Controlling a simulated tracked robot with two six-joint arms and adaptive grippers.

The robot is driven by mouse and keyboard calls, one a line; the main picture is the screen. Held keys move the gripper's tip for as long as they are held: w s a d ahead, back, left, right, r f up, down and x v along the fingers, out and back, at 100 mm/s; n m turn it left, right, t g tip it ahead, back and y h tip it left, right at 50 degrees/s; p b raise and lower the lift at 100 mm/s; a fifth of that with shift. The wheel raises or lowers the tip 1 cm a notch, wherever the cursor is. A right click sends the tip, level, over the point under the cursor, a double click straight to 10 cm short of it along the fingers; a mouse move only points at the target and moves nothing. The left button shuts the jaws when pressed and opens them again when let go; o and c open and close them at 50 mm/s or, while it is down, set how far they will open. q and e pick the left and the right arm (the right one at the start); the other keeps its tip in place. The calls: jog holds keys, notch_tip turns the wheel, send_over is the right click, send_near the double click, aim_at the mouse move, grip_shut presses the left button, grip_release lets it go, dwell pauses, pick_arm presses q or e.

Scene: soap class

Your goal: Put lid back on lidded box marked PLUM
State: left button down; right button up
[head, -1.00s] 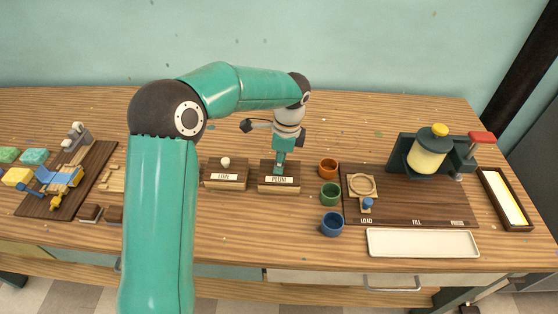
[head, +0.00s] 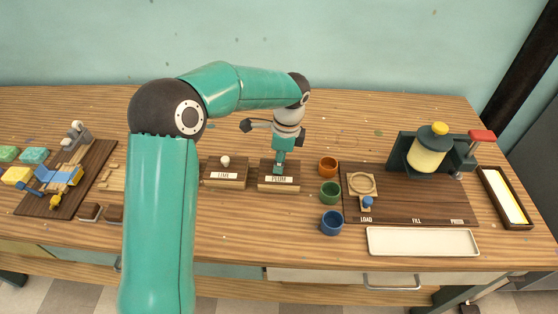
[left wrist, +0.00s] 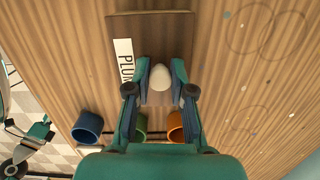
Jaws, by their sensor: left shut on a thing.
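The box marked PLUM (head: 279,181) stands on the table, with its white label on the front. Its dark wooden lid (left wrist: 152,28) shows in the left wrist view, with a pale round knob (left wrist: 160,76). My left gripper (head: 280,161) is over the PLUM box, pointing down, its fingers on either side of the knob. In the left wrist view, my left gripper (left wrist: 160,88) is shut on the knob. The lid seems to sit on or very close to the box; the arm partly hides this.
The box marked LIME (head: 224,174) stands just left, with a pale knob on top. Orange (head: 328,167), green (head: 330,193) and blue (head: 332,223) cups stand to the right. A dark board (head: 415,205) with a press lies further right, a white tray (head: 423,242) in front.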

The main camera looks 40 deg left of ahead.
pick_arm(q)
jog(key=shift+f, duration=0.1)
jog(key=c, duration=0.9)
grip_release()
jog(key=o, duration=0.5)
jog(key=shift+c, duration=0.2)
jog(key=shift+r+p, duration=3.05)
jog(key=shift+r, duration=0.5)
